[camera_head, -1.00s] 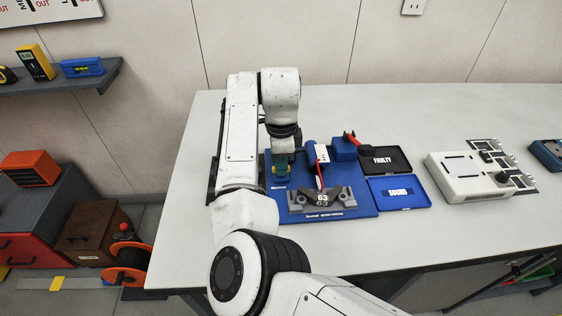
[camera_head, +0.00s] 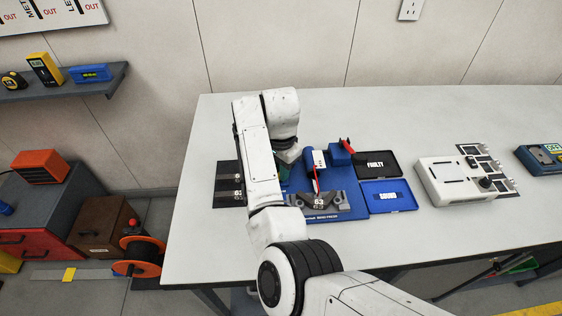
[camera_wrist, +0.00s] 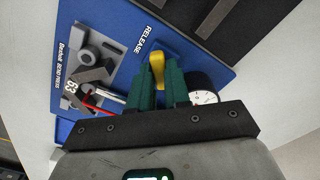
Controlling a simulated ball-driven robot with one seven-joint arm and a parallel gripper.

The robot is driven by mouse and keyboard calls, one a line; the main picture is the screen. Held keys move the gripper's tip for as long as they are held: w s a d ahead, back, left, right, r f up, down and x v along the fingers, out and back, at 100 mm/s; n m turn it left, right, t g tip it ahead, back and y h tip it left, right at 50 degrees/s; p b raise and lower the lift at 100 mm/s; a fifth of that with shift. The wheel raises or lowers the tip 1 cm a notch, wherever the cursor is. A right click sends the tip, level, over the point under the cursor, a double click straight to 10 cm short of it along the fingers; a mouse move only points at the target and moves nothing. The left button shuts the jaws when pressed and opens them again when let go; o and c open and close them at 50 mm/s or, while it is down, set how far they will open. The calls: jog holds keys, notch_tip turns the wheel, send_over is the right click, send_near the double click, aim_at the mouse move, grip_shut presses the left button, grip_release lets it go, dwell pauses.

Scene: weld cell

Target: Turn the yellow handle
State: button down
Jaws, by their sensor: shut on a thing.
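The yellow handle (camera_wrist: 157,70) shows in the wrist view between the two green fingers of my gripper (camera_wrist: 159,80). My gripper is shut on it. The handle is beside the word RELEASE on the blue bend press base (camera_wrist: 115,30). In the head view my arm hides the handle and most of the gripper. The blue press base (camera_head: 335,214) shows there to the right of my arm, with the grey die marked 63 (camera_head: 320,202) at its front.
Black FAULTY (camera_head: 377,165) and blue SOUND (camera_head: 388,196) trays lie right of the press. A dark rack (camera_head: 228,190) lies left of my arm. The bench's back (camera_head: 400,110) is clear.

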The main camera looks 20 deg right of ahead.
jog(key=n+p, duration=0.1)
jog(key=n, duration=0.1)
jog(key=n+p, duration=0.2)
jog(key=shift+r+n, duration=0.2)
jog(key=shift+n, duration=0.1)
jog(key=n+p, duration=0.2)
jog(key=n, duration=0.2)
jog(key=shift+f+n, duration=0.1)
jog(key=shift+n, duration=0.3)
jog(key=shift+p, duration=0.3)
jog(key=c, duration=1.1)
grip_release()
notch_tip(320, 180, up, 11)
jog(key=shift+f+b, duration=0.15)
jog(key=shift+b, duration=0.7)
